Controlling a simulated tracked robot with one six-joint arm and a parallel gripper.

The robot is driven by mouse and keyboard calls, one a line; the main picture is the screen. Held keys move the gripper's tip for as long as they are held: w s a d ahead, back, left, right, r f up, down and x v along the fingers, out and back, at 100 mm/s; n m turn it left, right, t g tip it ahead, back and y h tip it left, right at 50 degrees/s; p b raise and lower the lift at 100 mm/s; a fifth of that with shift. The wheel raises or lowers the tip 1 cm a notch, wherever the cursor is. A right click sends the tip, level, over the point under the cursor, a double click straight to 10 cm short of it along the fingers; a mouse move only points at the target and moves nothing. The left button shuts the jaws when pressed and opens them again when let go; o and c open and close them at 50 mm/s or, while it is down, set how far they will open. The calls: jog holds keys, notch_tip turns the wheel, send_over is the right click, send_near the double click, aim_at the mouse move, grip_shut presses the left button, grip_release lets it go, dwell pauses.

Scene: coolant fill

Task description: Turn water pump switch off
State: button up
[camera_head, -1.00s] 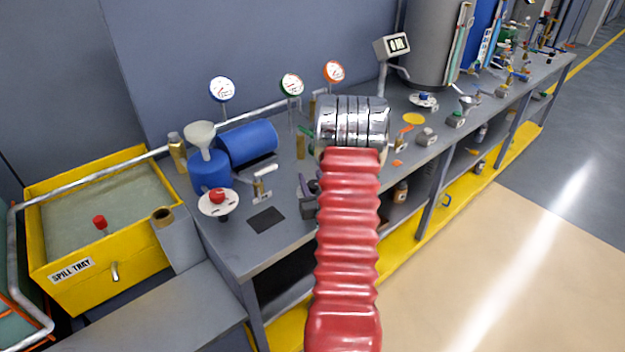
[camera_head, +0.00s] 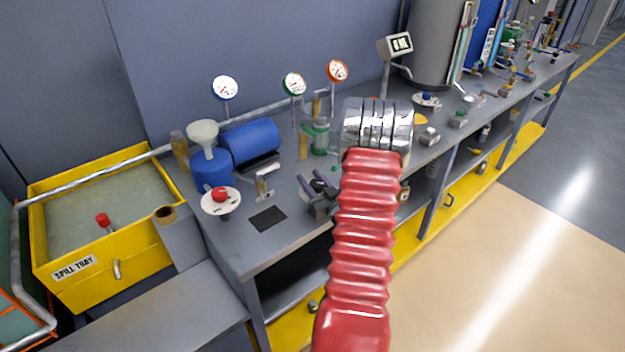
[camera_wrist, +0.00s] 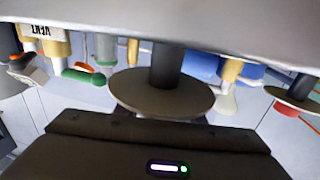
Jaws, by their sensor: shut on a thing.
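In the wrist view, upside down, a round dark disc (camera_wrist: 163,95) on a black post stands right at my gripper (camera_wrist: 163,119). This looks like the water pump switch; its knob is hidden behind the dark gripper body. My gripper is shut on it, though its fingertips are mostly hidden. In the head view, my chrome and red arm covers the bench front, and I cannot make out the gripper or this switch there. A similar switch with a red knob on a white disc (camera_head: 221,201) stands at the bench's left end.
The grey bench carries a blue barrel (camera_head: 249,139), a funnel (camera_head: 203,132), gauges, a purple-grey clamp-like part (camera_head: 319,194) and a blue-knobbed disc (camera_head: 427,101). A yellow spill tray (camera_head: 98,284) is at the left. The floor at the right is clear.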

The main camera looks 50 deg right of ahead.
jog(key=o, duration=1)
jog(key=shift+o, duration=0.2)
jog(key=shift+s, duration=0.1)
jog(key=v, duration=1.3)
jog(key=shift+s, duration=0.3)
jog(key=shift+a, duration=0.1)
